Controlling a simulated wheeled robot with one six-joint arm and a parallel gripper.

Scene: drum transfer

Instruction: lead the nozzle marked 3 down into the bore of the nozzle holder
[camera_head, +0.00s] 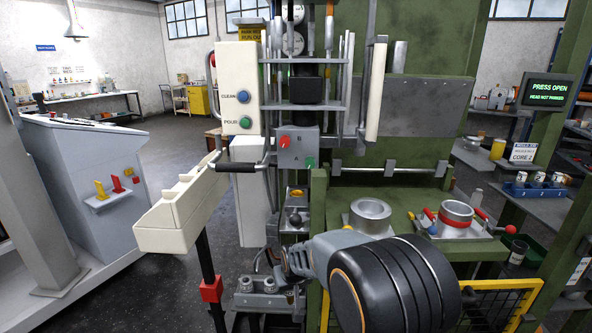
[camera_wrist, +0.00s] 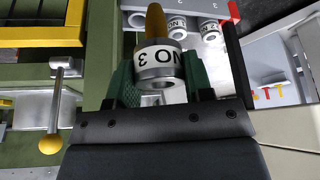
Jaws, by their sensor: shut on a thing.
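The nozzle marked 3 (camera_wrist: 158,58) is a short grey metal cylinder with a white band, its mark upside down in the wrist view. A brown-gold tapered piece shows at its far end. My gripper (camera_wrist: 158,82) is shut on it, one green-padded finger on each side. No bore is clearly visible.
A lever with a yellow ball (camera_wrist: 51,145) is at left. In the head view, a cream trough (camera_head: 180,212) is at left and a yellow mesh guard (camera_head: 500,303) at right.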

